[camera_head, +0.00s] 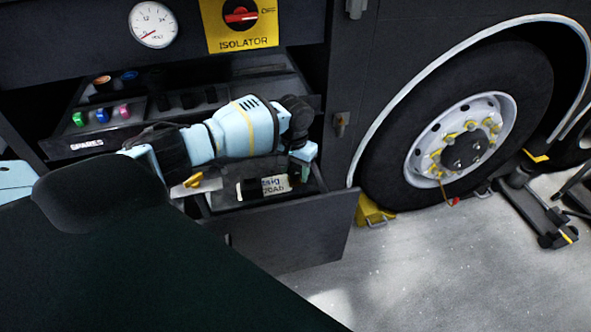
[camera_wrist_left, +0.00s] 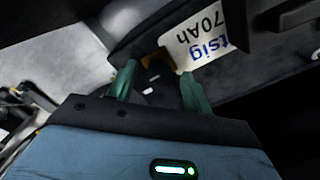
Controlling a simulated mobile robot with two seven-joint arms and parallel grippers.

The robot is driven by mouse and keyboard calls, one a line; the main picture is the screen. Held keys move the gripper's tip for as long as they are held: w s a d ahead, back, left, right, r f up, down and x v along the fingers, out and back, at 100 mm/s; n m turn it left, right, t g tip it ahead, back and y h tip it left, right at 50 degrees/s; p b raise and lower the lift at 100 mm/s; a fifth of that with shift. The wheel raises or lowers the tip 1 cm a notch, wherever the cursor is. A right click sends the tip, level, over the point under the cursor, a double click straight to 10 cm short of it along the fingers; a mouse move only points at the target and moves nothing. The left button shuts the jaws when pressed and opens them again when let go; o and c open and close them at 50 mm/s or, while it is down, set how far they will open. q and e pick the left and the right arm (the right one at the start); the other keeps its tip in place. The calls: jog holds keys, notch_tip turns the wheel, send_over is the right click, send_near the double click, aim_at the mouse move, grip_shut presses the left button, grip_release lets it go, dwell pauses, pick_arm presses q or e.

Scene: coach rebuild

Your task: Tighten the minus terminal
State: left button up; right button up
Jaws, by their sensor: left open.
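The battery (camera_head: 250,190) sits in the open drawer, with a white label (camera_head: 275,185) reading "70Ah" on it. The label (camera_wrist_left: 197,38) appears upside down in the left wrist view. My left gripper (camera_head: 296,178) points down at the right end of the battery. In the left wrist view, its green fingers (camera_wrist_left: 158,88) are apart with nothing clearly held. A small tan-brown piece (camera_wrist_left: 157,60) lies just beyond the fingertips, beside the label, with small white marks near it. I cannot tell whether it is the minus terminal. My right gripper is not in view.
The open drawer's front panel (camera_head: 290,232) juts out toward the floor. A brass-yellow piece (camera_head: 192,181) shows at the drawer's left. Above are a SPARES tray (camera_head: 88,145) with coloured items, a red isolator switch (camera_head: 240,15) and a gauge (camera_head: 153,25). A wheel (camera_head: 460,140) stands at right.

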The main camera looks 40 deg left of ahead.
pick_arm(q)
jog(key=shift+f, duration=0.15)
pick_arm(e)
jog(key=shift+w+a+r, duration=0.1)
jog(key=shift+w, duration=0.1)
pick_arm(q)
jog(key=shift+c, duration=0.4)
jog(key=c, duration=0.9)
